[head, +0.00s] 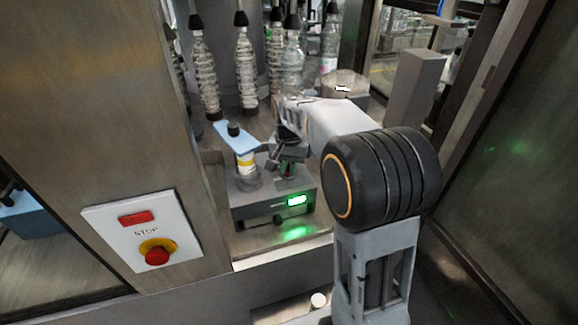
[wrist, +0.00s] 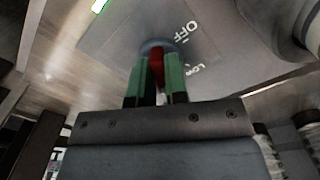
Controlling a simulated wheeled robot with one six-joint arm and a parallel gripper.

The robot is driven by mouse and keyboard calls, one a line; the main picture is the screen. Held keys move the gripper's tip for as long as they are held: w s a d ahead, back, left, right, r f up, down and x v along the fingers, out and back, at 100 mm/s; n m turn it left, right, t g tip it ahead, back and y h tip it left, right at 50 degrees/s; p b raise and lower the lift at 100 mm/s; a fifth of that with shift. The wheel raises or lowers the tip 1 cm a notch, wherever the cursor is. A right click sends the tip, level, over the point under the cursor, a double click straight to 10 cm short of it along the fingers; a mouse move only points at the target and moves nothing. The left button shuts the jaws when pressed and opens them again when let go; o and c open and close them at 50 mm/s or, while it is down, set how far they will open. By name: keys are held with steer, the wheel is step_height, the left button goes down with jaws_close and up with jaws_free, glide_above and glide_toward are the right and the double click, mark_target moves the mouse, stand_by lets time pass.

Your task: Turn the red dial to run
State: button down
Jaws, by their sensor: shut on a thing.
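The red dial (wrist: 157,62) shows in the wrist view on top of a grey box, between the green fingertips of my gripper (wrist: 157,80). My gripper is shut on the dial. The words OFF and LOW are printed on the panel beside it; I see no RUN label, and the dial's pointer is hidden by the fingers. In the head view the grey control box (head: 262,212) stands on the metal deck with a lit green display (head: 297,200). My gripper (head: 287,168) reaches down onto its top right, mostly covering the dial.
A white and yellow post with a blue arm (head: 236,137) stands on the box's left. Several bottles (head: 246,70) hang behind. A STOP panel (head: 148,232) with a red button is at the left. A grey post (head: 415,85) stands at the right.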

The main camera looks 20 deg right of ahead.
steer(key=c, duration=1.1)
jaws_free()
steer(key=shift+c, duration=0.2)
steer(key=shift+r, duration=0.1)
step_height(320, 180, up, 14)
steer(key=shift+f, duration=0.2)
